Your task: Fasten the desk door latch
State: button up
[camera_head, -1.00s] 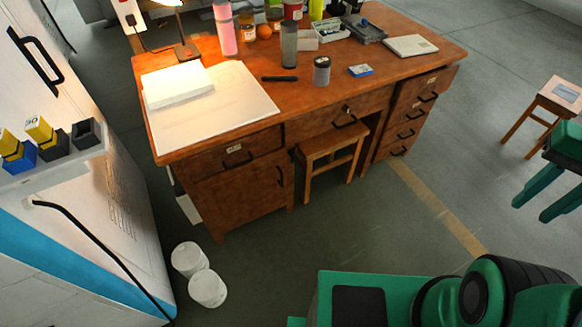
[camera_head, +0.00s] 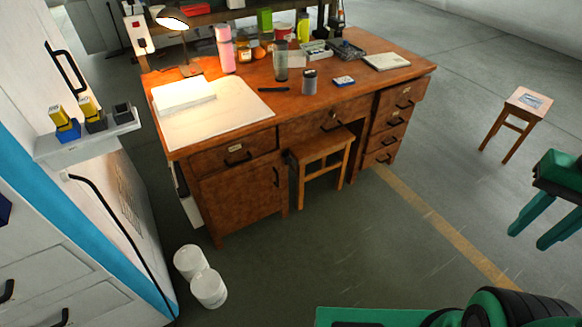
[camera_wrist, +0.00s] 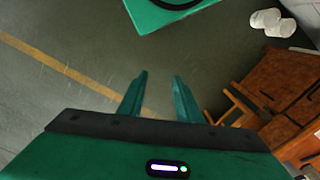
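The wooden desk (camera_head: 240,209) stands ahead in the head view, with a cupboard door under its left drawer. I cannot make out a separate latch at this distance. My gripper (camera_head: 545,225) is at the right edge of the head view, well away from the desk. In the wrist view my gripper (camera_wrist: 160,85) has its two green fingers apart with only floor between them. The desk (camera_wrist: 290,85) shows at the right of the wrist view.
A wooden stool (camera_head: 321,150) stands in front of the desk's knee space. White tubs (camera_head: 208,288) stand on the floor near the white cabinet (camera_head: 75,262) at left. Another stool (camera_head: 517,115) is at right. The floor before the desk is otherwise clear.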

jog(key=shift+o, duration=1.4)
jog(key=w+d+f+n+t+h, duration=0.1)
jog(key=w+d+f+t, duration=0.15)
jog(key=w, duration=1.25)
jog(key=w+d+f+n+t+h, duration=0.1)
jog(key=w+f+t+h, duration=0.15)
jog(key=w, duration=1.25)
jog(key=w+a+f+n+t+y, duration=0.15)
jog(key=w+a+f, duration=0.35)
jog(key=w, duration=0.6)
jog(key=w+a+f+n+t, duration=0.1)
jog(key=w+a+f+t, duration=0.3)
jog(key=w, duration=0.7)
jog(key=w+a+f+n+t+y, duration=0.1)
jog(key=w+a+f+n+t, duration=0.1)
jog(key=w+a+f, duration=0.55)
jog(key=n+t+y, duration=0.3)
jog(key=n+y, duration=0.2)
jog(key=y, duration=0.6)
send_near(290, 161)
jog(key=x, duration=0.8)
jog(key=shift+w+a+r, duration=0.1)
jog(key=shift+w+a, duration=0.05)
jog(key=shift+a, duration=0.05)
jog(key=shift+c, duration=0.7)
jog(key=c, duration=0.9)
